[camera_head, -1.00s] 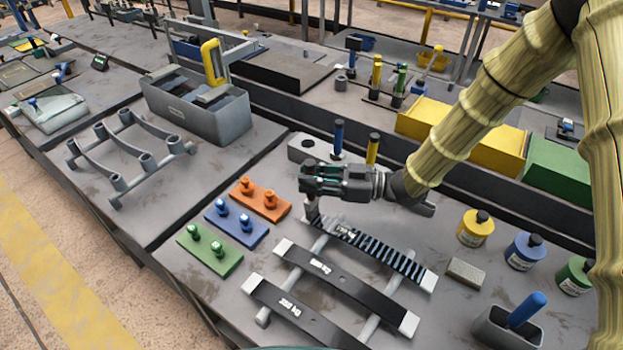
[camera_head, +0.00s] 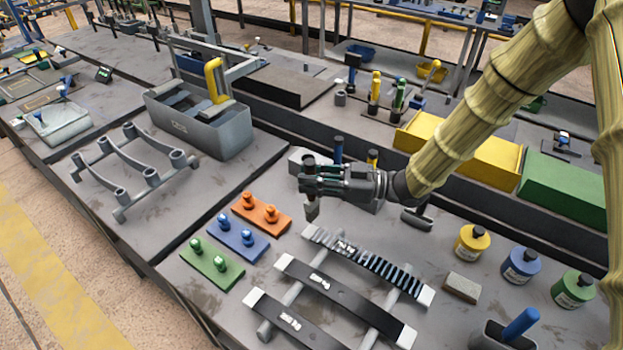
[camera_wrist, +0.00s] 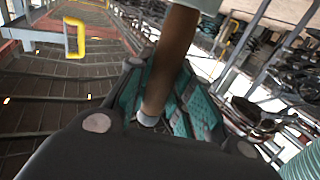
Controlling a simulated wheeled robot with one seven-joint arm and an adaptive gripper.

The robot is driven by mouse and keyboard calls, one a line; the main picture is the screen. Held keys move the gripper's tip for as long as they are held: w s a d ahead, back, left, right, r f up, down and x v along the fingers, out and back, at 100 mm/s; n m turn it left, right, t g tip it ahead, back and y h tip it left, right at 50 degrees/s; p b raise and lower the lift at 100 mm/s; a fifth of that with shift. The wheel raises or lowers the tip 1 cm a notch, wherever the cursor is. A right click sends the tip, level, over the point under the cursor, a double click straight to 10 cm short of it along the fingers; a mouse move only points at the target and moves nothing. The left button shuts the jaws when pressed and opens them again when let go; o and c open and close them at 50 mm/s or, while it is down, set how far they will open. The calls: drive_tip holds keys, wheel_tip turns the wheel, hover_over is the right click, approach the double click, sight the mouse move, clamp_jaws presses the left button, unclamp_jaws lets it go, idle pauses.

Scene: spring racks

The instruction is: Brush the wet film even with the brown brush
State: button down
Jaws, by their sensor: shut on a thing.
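My gripper (camera_head: 312,184) is shut on the brown brush, whose bristle end (camera_head: 312,211) points down. The brush's brown handle (camera_wrist: 172,62) stands between the fingers in the wrist view. The brush is upright in the air, just past the left end of the rearmost spring leaf (camera_head: 427,296), apparently clear of it. That leaf lies across two grey rails and carries the dark wet film (camera_head: 385,270), which looks striped, with light gaps between black bands. Two more dark leaves (camera_head: 345,290) with pale ends and white labels lie in front of it.
Orange (camera_head: 262,213), blue (camera_head: 238,241) and green (camera_head: 212,264) peg plates lie left of the leaves. A grey block (camera_head: 461,285), yellow (camera_head: 471,243), blue (camera_head: 522,265) and green (camera_head: 572,289) bottles and a blue-handled tool (camera_head: 520,322) in a holder stand right.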

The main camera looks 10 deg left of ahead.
sight(311, 169)
drive_tip(key=shift+r, duration=0.1)
drive_tip(key=shift+r+p, duration=0.8)
drive_tip(key=shift+r, duration=0.65)
